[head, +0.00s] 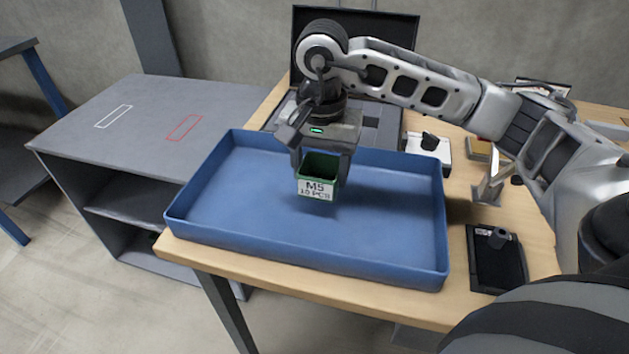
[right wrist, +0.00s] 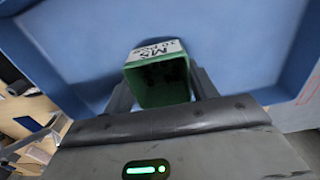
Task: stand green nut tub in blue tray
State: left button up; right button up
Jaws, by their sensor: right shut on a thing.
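The green nut tub (head: 319,172) has a white label reading "M5 10 PCS" on its front. My right gripper (head: 322,165) is shut on it and holds it upright over the middle of the blue tray (head: 240,228). In the right wrist view the tub (right wrist: 163,88) sits between the two fingers of the gripper (right wrist: 163,95), with the blue tray (right wrist: 235,35) behind it. I cannot tell for sure whether its base touches the tray floor. The tray floor around it is bare. My left gripper is not in view.
The tray stands on a wooden table (head: 510,225). A grey shelf unit (head: 100,130) adjoins on the left, with white and red outlines on top. A black device (head: 496,258) lies right of the tray. A dark open case (head: 386,130) stands behind it.

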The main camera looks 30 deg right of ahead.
aim_at(314, 186)
jog(key=shift+w+a+f, duration=0.15)
jog(key=shift+w+f, duration=0.15)
jog(key=shift+f, duration=0.1)
notch_tip(314, 186, down, 3)
jog(key=shift+w+a+f+p, duration=0.1)
jog(key=shift+w+f+p, duration=0.05)
jog(key=shift+p, duration=0.15)
jog(key=shift+f, duration=0.3)
jog(key=o, duration=1)
jog(key=shift+r, duration=0.1)
